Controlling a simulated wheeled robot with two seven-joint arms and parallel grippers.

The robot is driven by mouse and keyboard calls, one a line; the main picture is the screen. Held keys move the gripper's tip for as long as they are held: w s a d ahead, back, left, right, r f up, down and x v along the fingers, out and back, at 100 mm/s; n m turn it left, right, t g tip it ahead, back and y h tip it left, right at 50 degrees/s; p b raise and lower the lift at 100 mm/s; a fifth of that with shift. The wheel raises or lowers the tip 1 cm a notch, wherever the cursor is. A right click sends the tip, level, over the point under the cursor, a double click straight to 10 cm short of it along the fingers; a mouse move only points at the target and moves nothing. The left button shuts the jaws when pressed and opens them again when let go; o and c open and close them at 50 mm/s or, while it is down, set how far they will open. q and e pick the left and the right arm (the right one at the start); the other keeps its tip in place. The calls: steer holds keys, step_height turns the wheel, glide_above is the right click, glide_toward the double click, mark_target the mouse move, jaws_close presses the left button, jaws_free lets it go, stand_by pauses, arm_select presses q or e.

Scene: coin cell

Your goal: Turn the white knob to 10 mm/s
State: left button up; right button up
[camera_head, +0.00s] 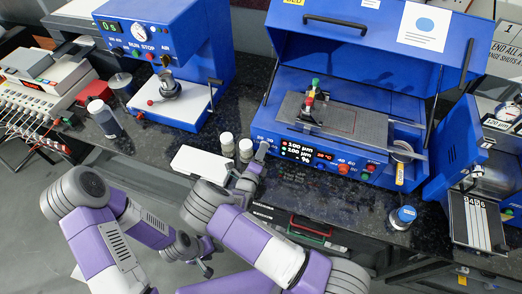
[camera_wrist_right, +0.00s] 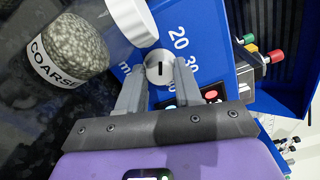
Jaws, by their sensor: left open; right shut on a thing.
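The knob (camera_wrist_right: 158,66) is a pale round knob with a dark pointer line, on the blue front panel of the coater. In the wrist view the panel numbers 20 and 30 show beside it. In the head view the knob (camera_head: 262,148) is small at the panel's left end. My right gripper (camera_wrist_right: 159,78) has its two grey fingers on either side of the knob, shut on it. In the head view my right gripper (camera_head: 254,168) reaches up to the panel. My left gripper (camera_head: 206,268) is open and low, away from the bench. The exact pointer setting is hard to read.
A jar labelled COARSE (camera_wrist_right: 66,48) with a white lid stands close beside my right gripper. Two white-lidded jars (camera_head: 227,141) stand left of the knob. A white box (camera_head: 200,161) lies at the bench edge. The coater's blue lid (camera_head: 370,45) is raised.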

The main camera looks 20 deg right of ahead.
steer(key=n+p, duration=0.1)
steer(key=n, duration=0.4)
steer(key=shift+f, duration=0.1)
steer(key=shift+s+n, duration=0.1)
steer(key=shift+n, duration=0.2)
stand_by(0.4)
steer(key=o, duration=0.8)
steer(key=shift+c, duration=0.2)
steer(key=v, duration=0.7)
steer(key=shift+s+a, duration=0.15)
steer(key=shift+s, duration=0.1)
